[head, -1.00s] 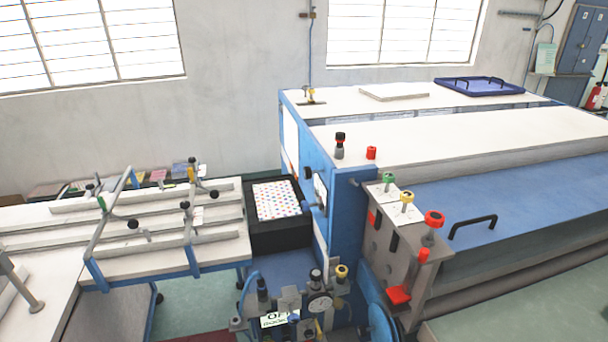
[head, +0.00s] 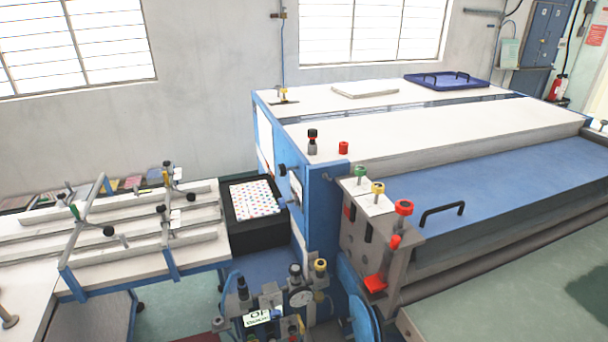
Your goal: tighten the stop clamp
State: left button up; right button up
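Neither of my grippers shows in the head view. No part is clearly marked as the stop clamp, and I cannot tell which one it is. On the white slatted table (head: 38,262) at left, a frame of grey bars carries several black knobs, one of them a black knob (head: 109,231) at its front. At the corner of the blue machine (head: 322,215) stand a green knob (head: 361,171), a yellow knob (head: 378,188) and a red knob (head: 404,207). Whether any of these is tight cannot be seen.
A cluster with a gauge (head: 301,298) and a sign (head: 257,318) stands low in front. A black box (head: 242,237) with a dotted sheet (head: 255,198) sits between table and machine. A blue tray (head: 425,80) lies on the machine top.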

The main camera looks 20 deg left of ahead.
aim_at(282, 170)
jog(key=k, duration=0.95)
jog(key=u, duration=1.4)
jog(key=i, duration=1)
